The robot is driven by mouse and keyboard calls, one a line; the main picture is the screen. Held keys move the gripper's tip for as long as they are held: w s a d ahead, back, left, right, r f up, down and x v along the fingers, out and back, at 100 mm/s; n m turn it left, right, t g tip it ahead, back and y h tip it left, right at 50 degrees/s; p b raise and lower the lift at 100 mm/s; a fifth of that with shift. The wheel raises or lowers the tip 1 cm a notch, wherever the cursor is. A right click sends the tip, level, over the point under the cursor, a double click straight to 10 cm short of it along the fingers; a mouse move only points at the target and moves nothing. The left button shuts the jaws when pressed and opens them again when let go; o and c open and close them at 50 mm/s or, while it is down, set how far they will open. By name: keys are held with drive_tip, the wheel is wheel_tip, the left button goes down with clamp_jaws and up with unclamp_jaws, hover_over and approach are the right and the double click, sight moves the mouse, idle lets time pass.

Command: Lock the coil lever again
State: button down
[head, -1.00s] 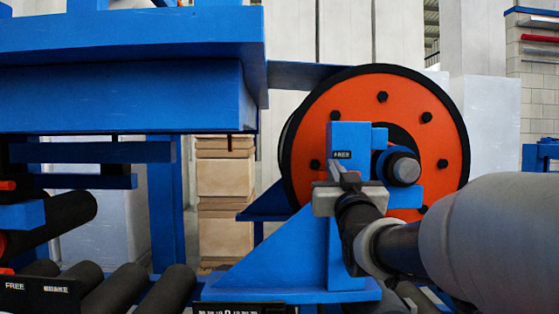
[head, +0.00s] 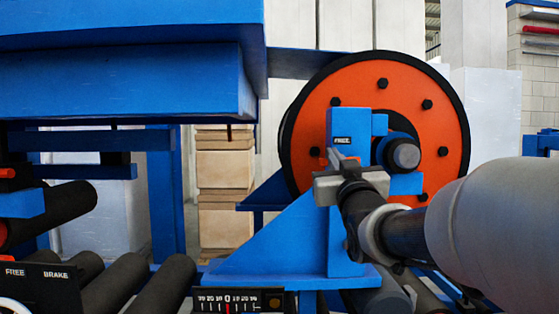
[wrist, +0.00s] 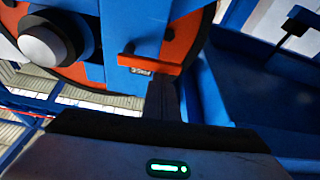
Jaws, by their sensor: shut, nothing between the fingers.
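The coil lever shows in the wrist view as an orange-red bar (wrist: 150,64), lying across the blue block beside a small FREE label (wrist: 141,71). In the head view the FREE label is on the blue block (head: 350,122) in front of the orange coil disc (head: 340,85); my gripper hides most of the lever there. My gripper (head: 345,160) is shut and empty, just below that label. In the wrist view its closed fingers (wrist: 161,82) reach the bar's edge; I cannot tell whether they touch it.
A dark shaft end (head: 403,154) sticks out right of the block, close to my gripper. A blue angled bracket (head: 290,245) stands below. At lower left are black rollers (head: 150,290) and a FREE/BRAKE panel (head: 45,285). A scale plate (head: 235,300) is at the bottom.

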drive_tip(key=d+f+n+g+y+b, duration=0.1)
drive_tip(key=d+f+n+g+y, duration=0.1)
drive_tip(key=n, duration=0.8)
drive_tip(key=d+f+n+g+y+b, duration=0.1)
drive_tip(key=d+f+n+g+y, duration=0.1)
drive_tip(key=n, duration=0.8)
drive_tip(key=shift+d+f+n+g+y, duration=0.3)
drive_tip(key=shift+f+g+y, duration=0.2)
drive_tip(key=shift+f, duration=0.85)
